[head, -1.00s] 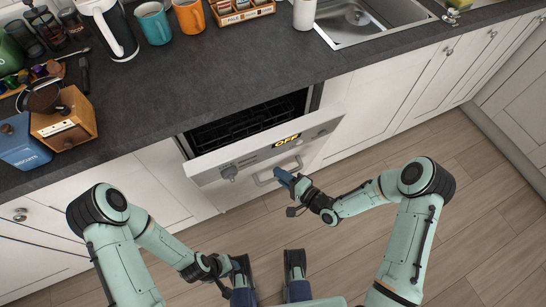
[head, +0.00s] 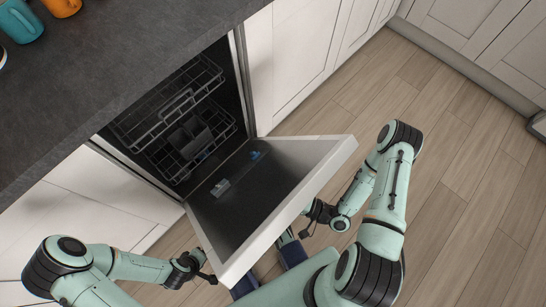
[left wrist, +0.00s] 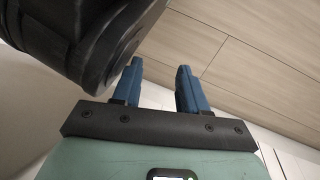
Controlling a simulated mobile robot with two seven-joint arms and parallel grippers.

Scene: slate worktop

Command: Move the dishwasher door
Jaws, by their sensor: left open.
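The dishwasher door (head: 270,195) is swung well down in the head view, its dark inner face turned up and its pale edge towards me. The dishwasher (head: 178,130) behind it is open. My right arm reaches to the door's right side; the right gripper's fingers are hidden behind the door, so I cannot see its grip or the handle. My left gripper is near the door's lower left corner, its fingers hidden in the head view. In the left wrist view the left gripper (left wrist: 160,80) shows two blue fingers apart with nothing between them.
Dark racks (head: 185,115) sit inside the dishwasher. The slate worktop (head: 110,60) runs above, with a teal mug (head: 20,20) and an orange mug (head: 62,6) at upper left. White cabinets (head: 300,60) flank the opening. The wooden floor (head: 440,130) is clear to the right.

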